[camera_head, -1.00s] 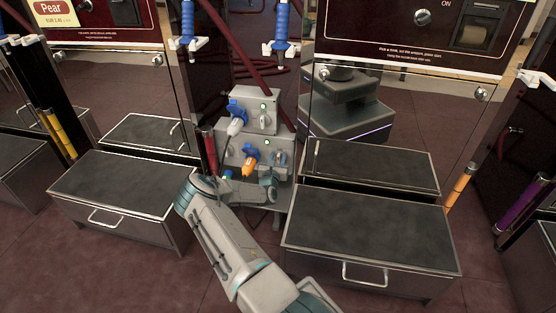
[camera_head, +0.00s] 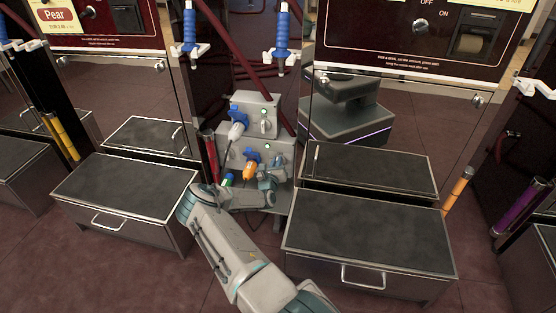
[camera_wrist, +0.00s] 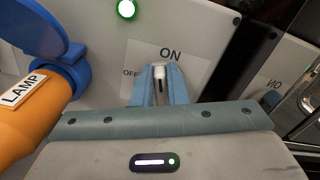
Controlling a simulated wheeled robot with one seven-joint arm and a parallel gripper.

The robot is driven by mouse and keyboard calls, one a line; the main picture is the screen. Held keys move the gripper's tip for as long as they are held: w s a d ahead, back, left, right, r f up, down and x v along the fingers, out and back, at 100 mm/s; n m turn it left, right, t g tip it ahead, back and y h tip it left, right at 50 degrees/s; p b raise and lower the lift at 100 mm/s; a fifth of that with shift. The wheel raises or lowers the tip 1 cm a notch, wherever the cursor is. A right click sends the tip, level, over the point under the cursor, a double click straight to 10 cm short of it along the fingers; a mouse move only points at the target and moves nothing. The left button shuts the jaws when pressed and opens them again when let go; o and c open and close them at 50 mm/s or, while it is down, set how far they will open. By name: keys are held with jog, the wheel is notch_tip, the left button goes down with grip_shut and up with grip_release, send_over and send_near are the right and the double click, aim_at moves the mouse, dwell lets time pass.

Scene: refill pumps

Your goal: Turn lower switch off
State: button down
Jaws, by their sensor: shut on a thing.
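The lower switch (camera_wrist: 159,76) is a pale knob on the lower grey box (camera_wrist: 100,60), with its mark pointing up toward the ON label; OFF is printed to its left. My gripper (camera_wrist: 161,88) has its two blue fingers shut on this knob, one on each side. A green lamp (camera_wrist: 126,9) is lit above and to the left of the switch. In the head view my gripper (camera_head: 275,176) is at the right part of the lower box (camera_head: 262,149) and mostly hides the switch there.
An orange connector (camera_wrist: 25,118) labelled LAMP with a blue cap (camera_wrist: 40,25) is close left of my gripper. The upper box (camera_head: 250,105) has its own switch (camera_head: 264,121) and a blue-and-white plug (camera_head: 237,123). Dark-topped drawers (camera_head: 370,235) stand on both sides.

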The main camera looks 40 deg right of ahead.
jog(key=n, duration=0.4)
jog(key=f+n, duration=0.1)
jog(key=n, duration=0.4)
jog(key=w+a+f+n, duration=0.1)
jog(key=n, duration=0.3)
jog(key=shift+n, duration=0.4)
jog(key=c, duration=1.4)
grip_release()
jog(key=shift+c, duration=0.2)
